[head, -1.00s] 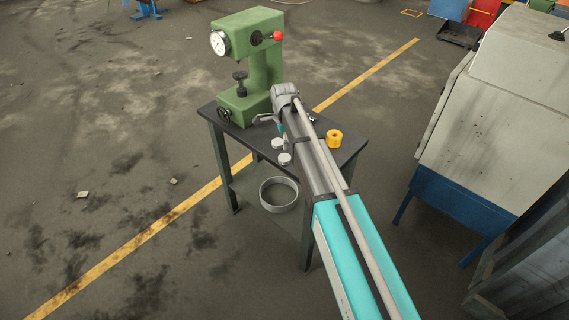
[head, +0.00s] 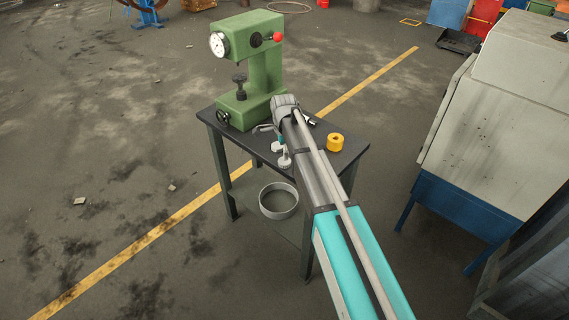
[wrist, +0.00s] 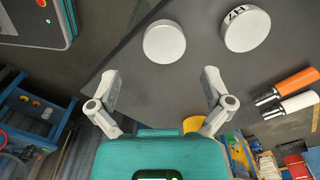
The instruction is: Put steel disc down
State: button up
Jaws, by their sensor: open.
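Two round pale steel discs lie flat on the dark table top (head: 350,152). In the wrist view, a plain disc (wrist: 164,42) is just beyond my fingertips, near the table's edge.
A green press (head: 262,70) with a dial stands at the table's back. An orange-handled tool (wrist: 297,82) and a white-handled one (wrist: 298,103) lie on the table. A grey round bin (head: 278,200) is on the lower shelf.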

jog(key=shift+f, duration=0.15)
jog(key=f+b, duration=0.3)
jog(key=shift+w, duration=0.3)
jog(key=shift+f+b, duration=0.95)
jog(key=shift+b, duration=0.15)
jog(key=c, duration=1.3)
jog(key=shift+r, duration=0.1)
notch_tip(320, 180, up, 3)
jog(key=p, duration=0.3)
jog(key=shift+f, duration=0.2)
jog(key=s+d+r+p, duration=0.1)
jog(key=s+r+p, duration=0.2)
jog(key=s, duration=0.1)
jog(key=s+d+r+p, duration=0.1)
jog(key=s+r+p, duration=0.2)
jog(key=s, duration=0.2)
jog(key=s+d+r+p, duration=0.2)
jog(key=s+r+p, duration=0.2)
jog(key=shift+s+r, duration=0.1)
jog(key=shift+s, duration=0.15)
